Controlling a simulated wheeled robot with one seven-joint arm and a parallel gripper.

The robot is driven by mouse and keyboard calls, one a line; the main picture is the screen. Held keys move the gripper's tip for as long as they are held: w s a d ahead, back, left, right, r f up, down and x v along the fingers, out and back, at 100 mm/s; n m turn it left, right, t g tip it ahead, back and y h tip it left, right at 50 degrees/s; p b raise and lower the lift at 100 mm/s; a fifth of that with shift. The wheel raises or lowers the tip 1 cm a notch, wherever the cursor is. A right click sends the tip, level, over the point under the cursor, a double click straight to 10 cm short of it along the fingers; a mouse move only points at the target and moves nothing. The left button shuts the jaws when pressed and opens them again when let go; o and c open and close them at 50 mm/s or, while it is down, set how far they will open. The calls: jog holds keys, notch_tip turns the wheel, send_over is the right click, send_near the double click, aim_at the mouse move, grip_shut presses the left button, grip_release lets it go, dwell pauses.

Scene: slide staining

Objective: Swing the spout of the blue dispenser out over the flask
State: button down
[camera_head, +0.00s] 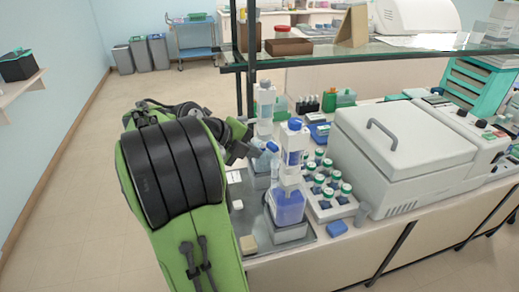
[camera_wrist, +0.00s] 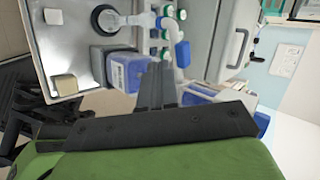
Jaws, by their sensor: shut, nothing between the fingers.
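The blue dispenser (camera_head: 292,150) stands upright on the bench, with a blue cap, a white and blue body and a clear vessel of blue liquid (camera_head: 287,206) below.
A rack of green-capped bottles (camera_head: 329,190) stands right of the dispenser, next to a large grey lidded machine (camera_head: 400,140). Another bottle (camera_head: 265,97) stands behind. A small beige block (camera_head: 248,245) lies near the front edge. A glass shelf (camera_head: 350,54) hangs above.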

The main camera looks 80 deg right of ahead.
aim_at(271, 143)
jog(key=shift+s+d+r, duration=0.15)
jog(key=shift+s+d, duration=0.6)
jog(key=shift+d, duration=0.2)
jog(key=shift+s+d+m, duration=0.1)
jog(key=shift+d+m, duration=0.2)
jog(key=shift+m, duration=0.1)
jog(key=shift+s+d+f+m+g+y+b, duration=0.1)
jog(key=shift+d+f+m+g+y+b, duration=0.1)
jog(key=shift+d+b, duration=0.2)
jog(key=shift+s+d+f+m+g+y+b, duration=0.1)
jog(key=shift+d+g+y+b, duration=0.15)
jog(key=shift+d, duration=0.2)
jog(key=shift+s+d+r+b, duration=0.15)
jog(key=shift+s+d+b, duration=0.1)
jog(key=shift+d+b, duration=0.15)
jog(key=shift+r, duration=0.15)
jog(key=shift+a, duration=0.1)
